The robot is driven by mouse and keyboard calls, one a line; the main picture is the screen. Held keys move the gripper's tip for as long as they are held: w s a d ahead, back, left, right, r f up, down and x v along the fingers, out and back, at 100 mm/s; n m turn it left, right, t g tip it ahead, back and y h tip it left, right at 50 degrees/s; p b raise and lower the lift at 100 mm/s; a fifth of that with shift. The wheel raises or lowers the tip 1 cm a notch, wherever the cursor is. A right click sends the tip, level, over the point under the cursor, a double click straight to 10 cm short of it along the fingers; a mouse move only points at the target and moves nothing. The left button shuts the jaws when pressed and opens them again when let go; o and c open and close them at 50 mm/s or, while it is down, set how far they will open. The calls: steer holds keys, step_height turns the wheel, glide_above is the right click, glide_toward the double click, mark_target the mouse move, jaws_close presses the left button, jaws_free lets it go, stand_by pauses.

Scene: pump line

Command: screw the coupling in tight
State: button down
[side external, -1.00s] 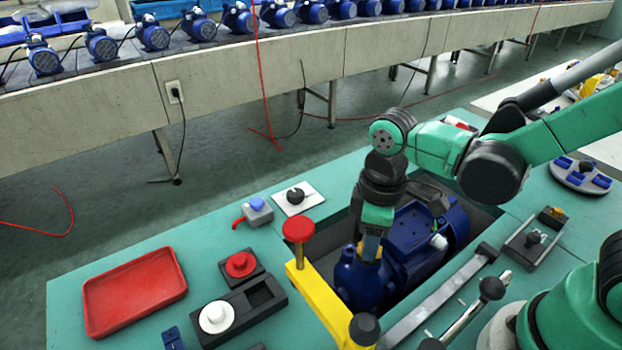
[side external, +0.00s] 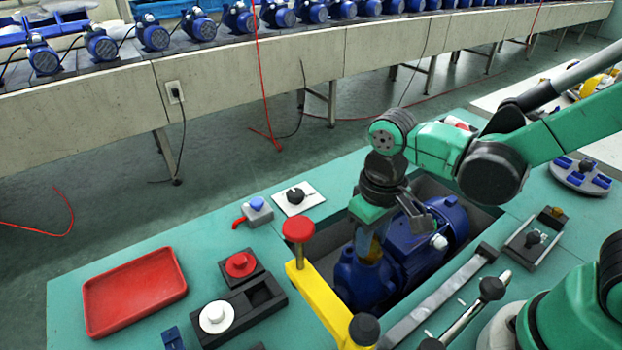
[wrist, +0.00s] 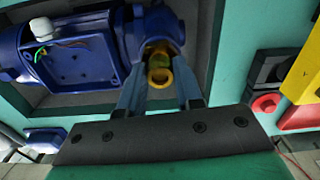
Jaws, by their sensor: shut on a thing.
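The coupling (wrist: 158,73) is a small yellow, brass-like ring in the wrist view, at the port of the blue pump (wrist: 75,58). My gripper (wrist: 160,84) is shut on it, one finger on each side. In the side view my gripper (side external: 369,246) points down over the near end of the pump (side external: 362,280), with a bit of yellow at its fingertips. The fingers hide most of the coupling there. How deep its thread sits in the port cannot be seen.
The pump lies in a dark recess in the green bench. A yellow clamp arm (side external: 325,305) with a red knob (side external: 298,229) stands close to its left. A red tray (side external: 136,292) and a black block (side external: 240,312) are further left. A flat metal bar (side external: 435,297) runs along the right.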

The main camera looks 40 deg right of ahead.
steer(key=m, duration=0.7)
steer(key=m, duration=0.7)
steer(key=c, duration=0.8)
jaws_free()
steer(key=shift+r, duration=2.2)
